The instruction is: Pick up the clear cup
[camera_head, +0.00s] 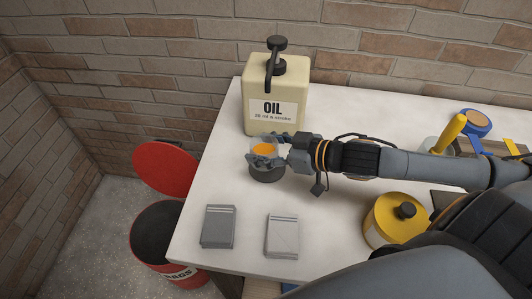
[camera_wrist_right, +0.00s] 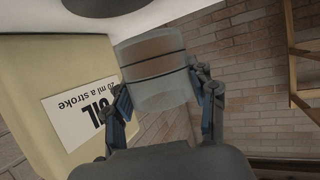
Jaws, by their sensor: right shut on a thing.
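The clear cup (camera_head: 263,148) shows in the head view at the left part of the white table, in front of the oil can, with something orange inside. My right gripper (camera_head: 268,150) reaches in from the right and is shut on the cup's sides. In the upside-down right wrist view, the clear cup (camera_wrist_right: 158,75) sits between the two fingers of the right gripper (camera_wrist_right: 160,98). A dark grey round base (camera_head: 266,174) is below the cup; a gap shows between them in the wrist view. My left gripper is not in view.
A cream oil can (camera_head: 276,95) stands close behind the cup. Two grey stacks (camera_head: 219,226) (camera_head: 283,235) lie near the front edge. A yellow tin (camera_head: 395,220) stands at the right. A red bin (camera_head: 160,240) with a raised lid stands left of the white table (camera_head: 215,170).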

